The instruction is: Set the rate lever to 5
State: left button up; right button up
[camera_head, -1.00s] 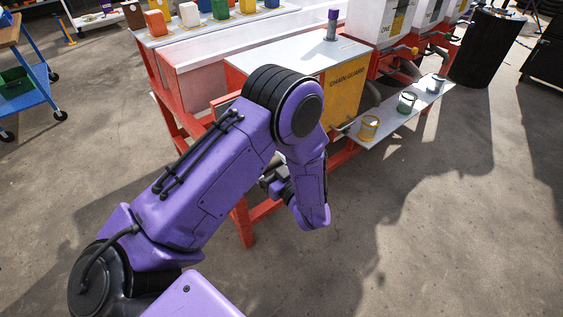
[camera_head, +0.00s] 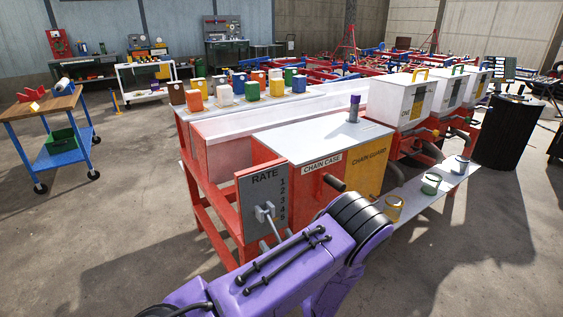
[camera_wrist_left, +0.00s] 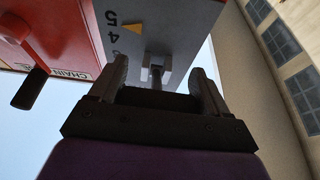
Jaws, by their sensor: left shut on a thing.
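The grey RATE panel (camera_head: 248,205) with a column of numbers 1 to 5 stands at the near end of the red machine. The pale lever (camera_head: 264,212) sticks out from it, low on the scale. In the left wrist view the lever (camera_wrist_left: 156,72) lies between the fingers of my left gripper (camera_wrist_left: 158,85), which is shut on it. A yellow pointer (camera_wrist_left: 132,28) shows there near the 5 and the 4; I cannot tell its exact setting. In the head view my purple left arm hides much of the gripper. My right gripper is not in view.
The chain case (camera_head: 310,145) and its black crank handle (camera_head: 334,182) stand just right of the panel; the handle (camera_wrist_left: 30,88) also shows in the wrist view.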

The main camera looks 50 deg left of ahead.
pick_arm(q)
jog(key=shift+a+r, duration=0.15)
jog(key=shift+a, duration=0.15)
jog(key=o, duration=1.2)
jog(key=shift+o, duration=1.1)
jog(key=shift+a, duration=0.1)
jog(key=v, duration=1)
jog(key=shift+d, duration=0.4)
